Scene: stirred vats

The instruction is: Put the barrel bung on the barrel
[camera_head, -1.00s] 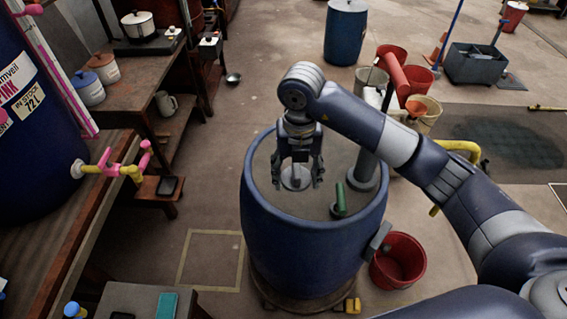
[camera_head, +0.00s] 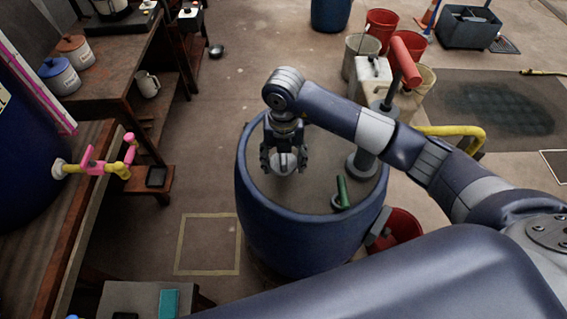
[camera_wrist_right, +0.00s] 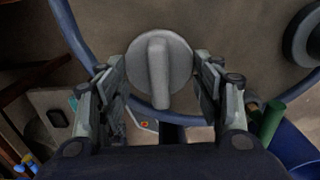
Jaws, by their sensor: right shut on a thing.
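The barrel (camera_head: 300,232) is a large blue drum with a grey top, standing in the middle of the head view. My right gripper (camera_head: 284,163) is over the left part of its top, pointing down. It is shut on the barrel bung (camera_head: 284,161), a round light grey plug with a raised bar handle. In the right wrist view the bung (camera_wrist_right: 160,68) sits between both fingers, with the drum rim behind it. I cannot tell whether the bung touches the barrel's top. Its underside and any opening below it are hidden. My left gripper does not show.
A pump with a red handle (camera_head: 405,60) stands on the right of the barrel's top, near a green handle (camera_head: 342,192). A red bucket (camera_head: 403,226) is beside the barrel. A bench with a pink and yellow tap (camera_head: 100,166) stands left. Floor between is free.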

